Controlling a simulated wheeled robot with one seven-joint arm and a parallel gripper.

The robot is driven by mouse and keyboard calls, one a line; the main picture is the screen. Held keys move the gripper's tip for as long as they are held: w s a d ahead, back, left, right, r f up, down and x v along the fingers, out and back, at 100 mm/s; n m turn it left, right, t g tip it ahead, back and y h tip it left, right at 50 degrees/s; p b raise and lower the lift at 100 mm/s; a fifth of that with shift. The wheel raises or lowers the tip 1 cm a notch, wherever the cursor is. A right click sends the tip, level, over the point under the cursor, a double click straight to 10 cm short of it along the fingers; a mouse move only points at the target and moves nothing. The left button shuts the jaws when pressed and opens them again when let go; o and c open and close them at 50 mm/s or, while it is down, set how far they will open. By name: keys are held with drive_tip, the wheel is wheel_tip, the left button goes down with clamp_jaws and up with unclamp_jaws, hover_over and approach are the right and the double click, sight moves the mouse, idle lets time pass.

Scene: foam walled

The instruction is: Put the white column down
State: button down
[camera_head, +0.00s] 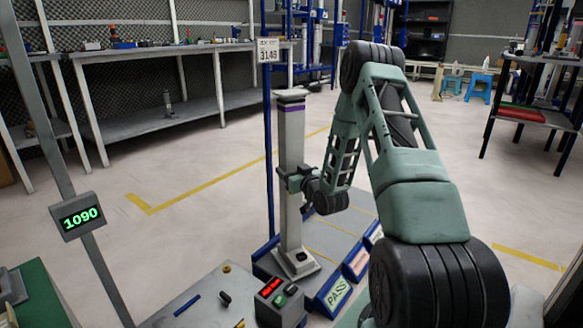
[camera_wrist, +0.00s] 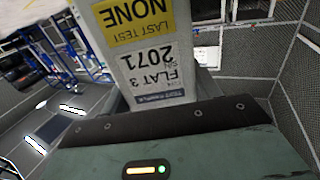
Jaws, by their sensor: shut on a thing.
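The white column (camera_head: 291,145) stands upright in the head view, with a purple band near its grey top and a square foot at its lower end. My gripper (camera_head: 293,181) is shut on its shaft around mid-height. The foot is over or on a blue-edged grey platform (camera_head: 331,243); I cannot tell whether it touches. The fingertips are hidden there.
Blue-fronted bins line the platform's near edge, one labelled PASS (camera_head: 337,294). A grey box with a red display (camera_head: 275,301) stands close in front. A blue post with a sign (camera_head: 268,51) rises behind the column. Floor to the left is open.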

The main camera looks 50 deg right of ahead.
drive_tip(key=shift+f, duration=0.4)
drive_tip(key=c, duration=0.8)
unclamp_jaws()
drive_tip(key=shift+f, duration=0.3)
drive_tip(key=o, duration=0.4)
drive_tip(key=shift+o, duration=0.2)
